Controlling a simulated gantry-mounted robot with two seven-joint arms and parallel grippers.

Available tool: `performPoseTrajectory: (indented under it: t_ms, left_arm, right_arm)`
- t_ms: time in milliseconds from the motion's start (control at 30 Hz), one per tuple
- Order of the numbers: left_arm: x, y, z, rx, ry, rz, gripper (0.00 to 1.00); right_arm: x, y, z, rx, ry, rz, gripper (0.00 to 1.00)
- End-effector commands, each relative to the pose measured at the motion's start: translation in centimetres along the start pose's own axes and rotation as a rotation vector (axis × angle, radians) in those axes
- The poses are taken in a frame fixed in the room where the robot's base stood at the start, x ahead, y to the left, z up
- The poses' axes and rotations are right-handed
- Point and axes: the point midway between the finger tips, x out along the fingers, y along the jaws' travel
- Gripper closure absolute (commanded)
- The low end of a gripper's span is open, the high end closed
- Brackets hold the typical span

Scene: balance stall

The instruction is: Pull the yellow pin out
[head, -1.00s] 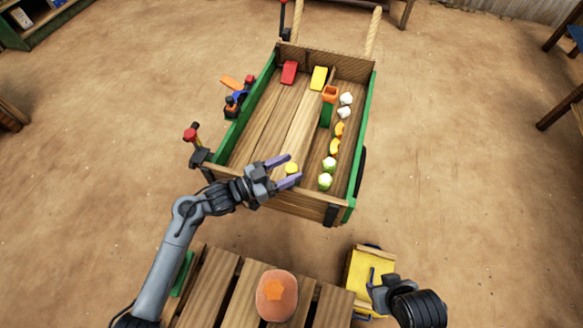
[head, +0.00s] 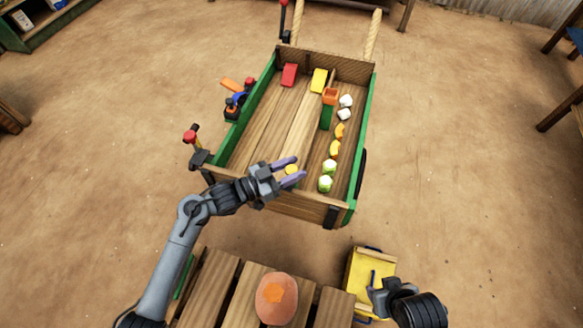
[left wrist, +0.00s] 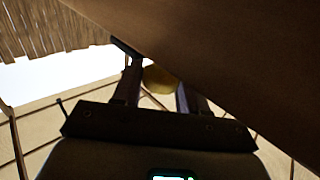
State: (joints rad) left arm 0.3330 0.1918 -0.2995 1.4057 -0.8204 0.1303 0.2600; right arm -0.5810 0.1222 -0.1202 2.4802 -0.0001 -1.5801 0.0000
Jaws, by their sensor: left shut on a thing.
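The yellow pin (head: 291,169) shows as a small round yellow knob at the near end of the wooden cart (head: 302,208). My left gripper (head: 289,171) is shut on it, with one purple finger on each side. In the left wrist view the yellow knob (left wrist: 158,79) sits between the two dark fingers (left wrist: 155,85). The pin's lower part is hidden. My right gripper (head: 375,291) is low at the right, over a yellow box; its fingers are too unclear to judge.
Inside the cart are a red block (head: 289,75), a yellow block (head: 319,79), a green post with an orange top (head: 328,108), and several white, orange and pale green pieces along the right. The yellow box (head: 360,266) and an orange-brown rounded object (head: 277,298) are nearer me.

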Motion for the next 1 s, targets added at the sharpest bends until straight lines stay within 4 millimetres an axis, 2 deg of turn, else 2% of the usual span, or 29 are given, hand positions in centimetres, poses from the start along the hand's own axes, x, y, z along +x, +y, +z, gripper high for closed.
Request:
performPoseTrajectory:
  t_ms: [167, 400, 500, 800, 833, 933, 1000]
  left_arm:
    - [0.0, 0.0, -0.8, -0.002, 0.001, 0.0, 1.0]
    - [0.0, 0.0, -4.0, -0.002, 0.002, 0.001, 1.0]
    - [0.0, 0.0, -4.7, -0.002, 0.002, 0.001, 1.0]
    - [0.1, 0.0, -4.9, 0.0, 0.011, 0.002, 1.0]
    - [0.1, 0.0, -5.0, 0.001, 0.012, 0.002, 0.55]
    - [0.1, 0.0, -4.9, 0.001, 0.01, 0.002, 0.4]
    - [0.1, 0.0, -4.8, 0.0, 0.008, 0.002, 0.4]
  right_arm:
    - [-0.7, 0.0, -0.2, 0.002, 0.0, -0.002, 0.57]
    - [-3.6, 0.0, -1.2, 0.004, 0.0, -0.004, 0.57]
    - [-4.3, 0.1, -1.4, 0.004, 0.003, -0.004, 0.57]
    - [-4.1, 0.1, -1.4, 0.004, 0.001, -0.003, 0.57]
    - [-4.1, 0.1, -1.4, 0.004, 0.001, -0.003, 0.57]
    - [-4.1, 0.1, -1.4, 0.003, 0.001, -0.002, 0.57]
    - [-4.1, 0.1, -1.4, 0.003, 0.001, -0.002, 0.57]
